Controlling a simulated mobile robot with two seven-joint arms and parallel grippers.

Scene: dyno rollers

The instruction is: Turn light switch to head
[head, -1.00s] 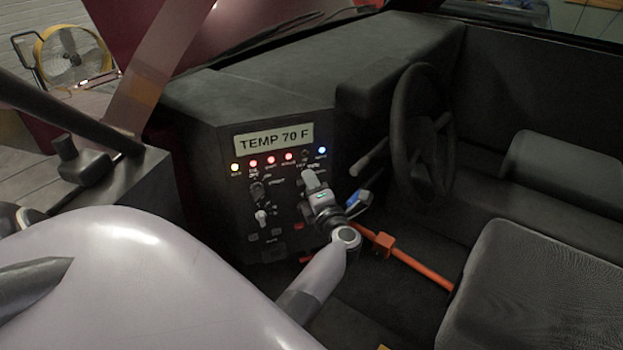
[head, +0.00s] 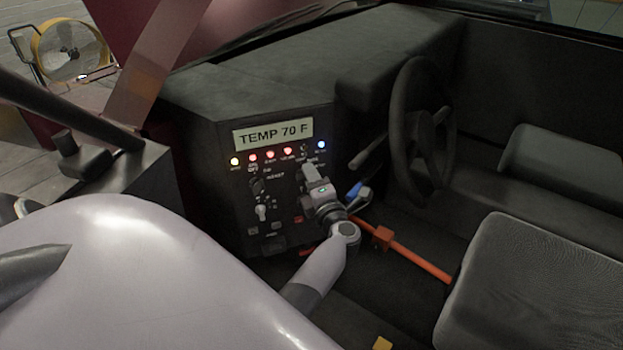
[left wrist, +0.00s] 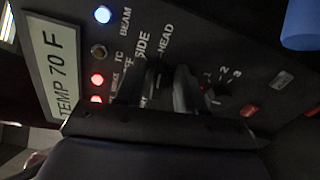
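The dark control panel (head: 235,185) carries a display reading TEMP 70 F. In the left wrist view the panel (left wrist: 235,60) is turned on its side, with OFF, SIDE and HEAD lettering by the light switch (left wrist: 156,77). My left gripper (head: 304,178) is at the panel's right part and covers the switch in the head view. In the left wrist view my left gripper's dark fingers (left wrist: 158,90) are close around the switch. Whether they touch it, and which way the switch points, is too dark to tell. My right gripper is not in view.
A row of small lights runs under the display; the blue BEAM light (head: 321,144) is lit. A toggle switch (head: 261,212) is on the panel's left part. The steering wheel (head: 424,140) stands to the right.

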